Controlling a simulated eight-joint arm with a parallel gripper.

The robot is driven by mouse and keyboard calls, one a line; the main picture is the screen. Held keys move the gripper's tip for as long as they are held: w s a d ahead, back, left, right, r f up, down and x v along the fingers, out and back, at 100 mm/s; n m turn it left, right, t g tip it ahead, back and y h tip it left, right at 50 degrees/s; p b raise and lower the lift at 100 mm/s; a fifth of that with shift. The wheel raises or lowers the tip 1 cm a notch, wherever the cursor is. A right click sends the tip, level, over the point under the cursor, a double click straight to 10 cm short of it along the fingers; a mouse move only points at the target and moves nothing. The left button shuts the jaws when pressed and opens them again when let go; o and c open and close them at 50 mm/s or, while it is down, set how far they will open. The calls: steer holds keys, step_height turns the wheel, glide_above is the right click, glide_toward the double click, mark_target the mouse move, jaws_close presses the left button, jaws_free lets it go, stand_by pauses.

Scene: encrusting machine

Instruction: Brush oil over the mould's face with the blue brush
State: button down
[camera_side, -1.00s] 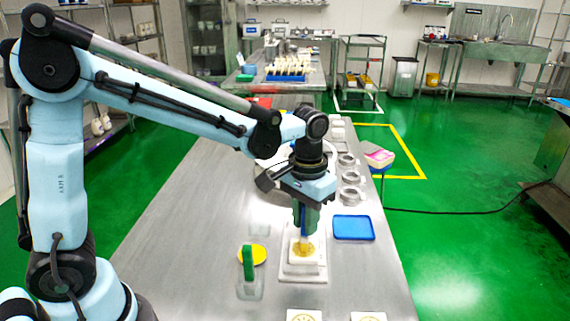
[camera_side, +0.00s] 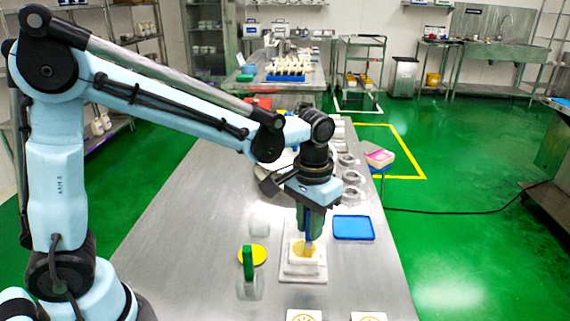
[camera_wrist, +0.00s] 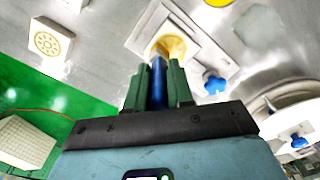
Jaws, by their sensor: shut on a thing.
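My gripper (camera_side: 308,232) is shut on the blue brush, with its green fingers pointing down over the mould. In the wrist view the blue brush (camera_wrist: 157,85) is between the two green fingers. The white mould (camera_side: 293,262) stands on a pale plate in the side view; the wrist view also shows it beyond the fingers (camera_wrist: 152,31). A yellowish patch shows at the brush's lower end, over the mould's face. I cannot tell bristles from face there, nor whether they touch. The gripper hides part of the mould.
A yellow disc (camera_side: 260,256) with an upright green piece (camera_side: 248,262) lies left of the mould. A blue tray (camera_side: 353,228) lies to its right. Patterned white blocks (camera_side: 369,316) are at the near edge. Metal rings (camera_side: 350,177) line the table's right side.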

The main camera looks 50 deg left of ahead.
steer(key=shift+s+d, duration=0.6)
steer(key=shift+s, duration=0.05)
step_height(320, 180, up, 8)
steer(key=shift+s, duration=0.15)
steer(key=shift+d, duration=0.1)
stand_by(0.6)
